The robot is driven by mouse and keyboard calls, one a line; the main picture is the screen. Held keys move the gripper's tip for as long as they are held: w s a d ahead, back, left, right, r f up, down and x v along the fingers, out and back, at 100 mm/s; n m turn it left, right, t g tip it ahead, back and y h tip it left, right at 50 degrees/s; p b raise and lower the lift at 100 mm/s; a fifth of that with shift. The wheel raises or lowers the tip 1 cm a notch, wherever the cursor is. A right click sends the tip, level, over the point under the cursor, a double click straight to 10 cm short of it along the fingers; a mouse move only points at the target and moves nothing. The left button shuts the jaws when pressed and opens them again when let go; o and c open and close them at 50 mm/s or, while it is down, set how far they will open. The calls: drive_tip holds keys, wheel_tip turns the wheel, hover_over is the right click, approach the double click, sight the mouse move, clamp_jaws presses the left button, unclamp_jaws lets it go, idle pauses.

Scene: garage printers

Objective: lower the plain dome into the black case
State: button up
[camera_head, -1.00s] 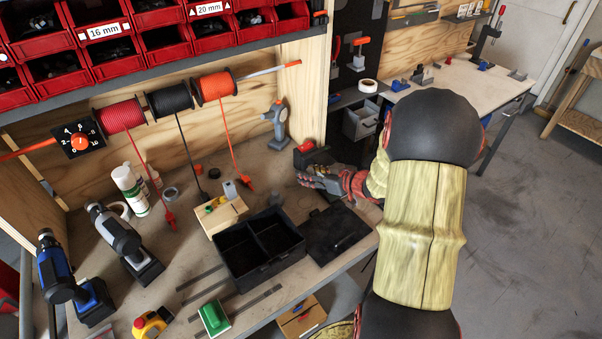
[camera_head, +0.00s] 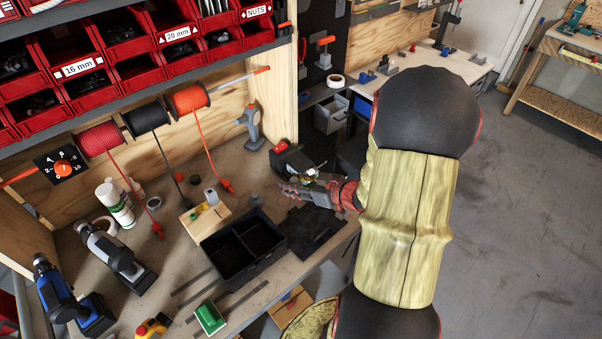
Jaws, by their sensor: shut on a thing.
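The black case (camera_head: 283,246) lies open on the workbench, with two empty-looking compartments. Its flat black lid or plate (camera_head: 318,226) lies to its right. My gripper (camera_head: 292,189) is behind and to the right of the case, apart from it, with its fingers pointing left. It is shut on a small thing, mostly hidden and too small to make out. I cannot tell whether that is the plain dome. A small grey round-topped piece (camera_head: 211,197) stands on a wooden block (camera_head: 206,223) behind the case, beside a yellow piece (camera_head: 197,211).
A black-and-red device (camera_head: 292,158) stands close behind my gripper. Cable spools (camera_head: 147,117) hang above the bench. White bottles (camera_head: 117,204) and power tools (camera_head: 116,254) stand at the left. A green-topped block (camera_head: 210,318) lies near the front edge.

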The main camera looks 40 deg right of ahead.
drive_tip(key=s+a+f+b, duration=0.1)
drive_tip(key=a, duration=1.4)
drive_tip(key=shift+s+a+f+b, duration=0.2)
drive_tip(key=shift+f+b, duration=0.05)
drive_tip(key=shift+b, duration=0.15)
drive_tip(key=shift+w, duration=0.15)
drive_tip(key=shift+w, duration=0.7)
drive_tip(key=shift+f, duration=0.1)
